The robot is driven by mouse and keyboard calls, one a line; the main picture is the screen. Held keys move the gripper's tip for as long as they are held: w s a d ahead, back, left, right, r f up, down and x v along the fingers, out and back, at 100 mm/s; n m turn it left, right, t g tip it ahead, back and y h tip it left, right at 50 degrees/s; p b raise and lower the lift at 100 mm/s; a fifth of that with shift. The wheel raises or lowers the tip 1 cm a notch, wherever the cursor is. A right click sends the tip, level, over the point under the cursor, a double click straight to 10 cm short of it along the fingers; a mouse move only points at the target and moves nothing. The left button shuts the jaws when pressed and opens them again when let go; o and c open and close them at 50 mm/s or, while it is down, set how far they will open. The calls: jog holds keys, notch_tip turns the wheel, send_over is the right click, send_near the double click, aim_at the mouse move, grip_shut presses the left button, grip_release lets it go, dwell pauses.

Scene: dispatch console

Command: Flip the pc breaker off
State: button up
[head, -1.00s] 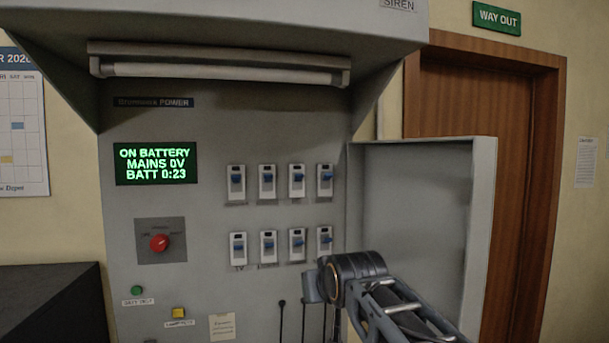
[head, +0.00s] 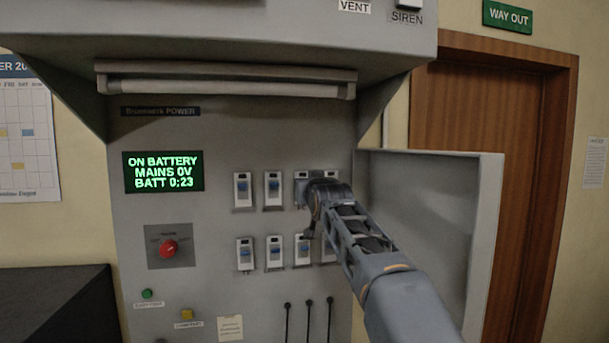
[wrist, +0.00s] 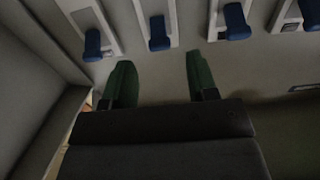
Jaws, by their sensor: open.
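Two rows of white breakers with blue levers are on the grey panel, upper row (head: 273,188) and lower row (head: 274,252). Their labels are too small to read, so I cannot tell which is the pc breaker. My gripper shows in the wrist view (wrist: 160,62), its two green fingers apart and nothing between them. One row of blue levers (wrist: 160,34) lies just beyond the fingertips; I see no clear contact. In the head view my arm's end covers the right part of the upper row and part of the lower right breakers.
A green-lit display (head: 163,172) reads ON BATTERY, MAINS 0V. A red rotary knob (head: 169,248), a green button (head: 147,294) and a yellow button (head: 187,314) are to the left. An open cabinet door (head: 432,220) stands close on the right. Black cables (head: 309,318) hang below.

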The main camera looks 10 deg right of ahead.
jog(key=shift+w+p, duration=1.2)
jog(key=shift+w, duration=1.4)
jog(key=shift+c, duration=0.3)
